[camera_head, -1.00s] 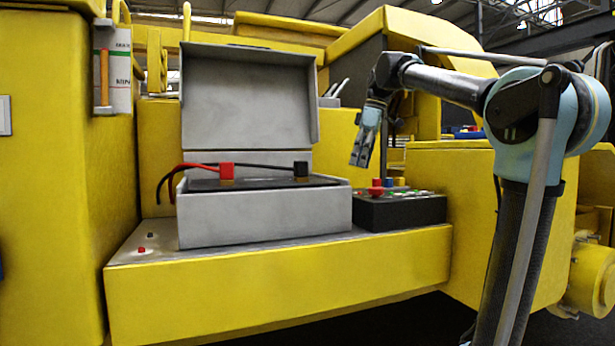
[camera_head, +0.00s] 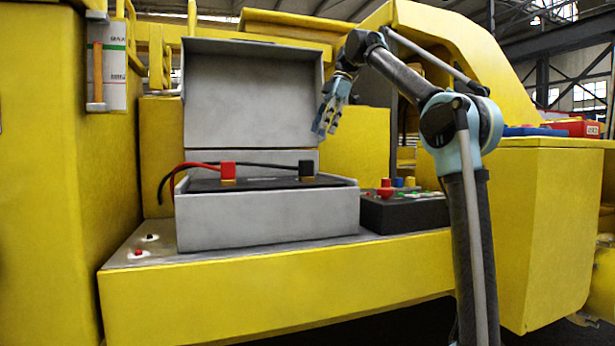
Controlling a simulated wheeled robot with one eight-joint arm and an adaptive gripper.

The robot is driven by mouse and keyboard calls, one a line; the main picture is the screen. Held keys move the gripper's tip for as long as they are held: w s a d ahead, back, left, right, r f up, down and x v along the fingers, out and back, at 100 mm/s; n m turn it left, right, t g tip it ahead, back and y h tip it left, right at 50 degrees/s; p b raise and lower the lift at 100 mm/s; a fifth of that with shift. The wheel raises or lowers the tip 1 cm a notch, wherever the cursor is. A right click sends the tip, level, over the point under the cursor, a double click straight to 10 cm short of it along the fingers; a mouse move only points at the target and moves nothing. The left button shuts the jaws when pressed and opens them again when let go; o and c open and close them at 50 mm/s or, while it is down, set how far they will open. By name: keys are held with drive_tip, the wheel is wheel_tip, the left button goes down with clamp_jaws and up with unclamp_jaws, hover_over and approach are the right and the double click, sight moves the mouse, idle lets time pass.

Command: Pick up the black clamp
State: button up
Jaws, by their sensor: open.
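The black clamp (camera_head: 306,170) is a small dark block at the right end of the battery (camera_head: 262,183) in the open grey box. A black cable runs left from it. The red clamp (camera_head: 228,170) sits on the battery's left part, with a red cable. My gripper (camera_head: 323,130) is open and empty. It hangs above and slightly right of the black clamp, fingers pointing down, apart from it. I cannot tell its exact depth relative to the clamp.
The grey box (camera_head: 270,219) has its lid (camera_head: 252,95) raised behind the clamps. A black control panel (camera_head: 405,211) with coloured buttons stands right of the box. A yellow ledge (camera_head: 280,285) runs in front. A red box (camera_head: 577,128) lies far right.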

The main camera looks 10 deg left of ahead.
approach(306, 169)
drive_tip(key=f, duration=0.1)
drive_tip(key=a+f, duration=0.1)
drive_tip(key=f, duration=0.1)
drive_tip(key=w+f, duration=0.1)
drive_tip(key=shift+w+a+f, duration=0.15)
drive_tip(key=shift+a+f, duration=0.05)
drive_tip(key=shift+f, duration=0.05)
drive_tip(key=shift+a+x, duration=0.1)
drive_tip(key=shift+x, duration=1.25)
drive_tip(key=shift+a+x, duration=0.15)
drive_tip(key=shift+x, duration=1.2)
drive_tip(key=shift+c, duration=0.5)
clamp_jaws()
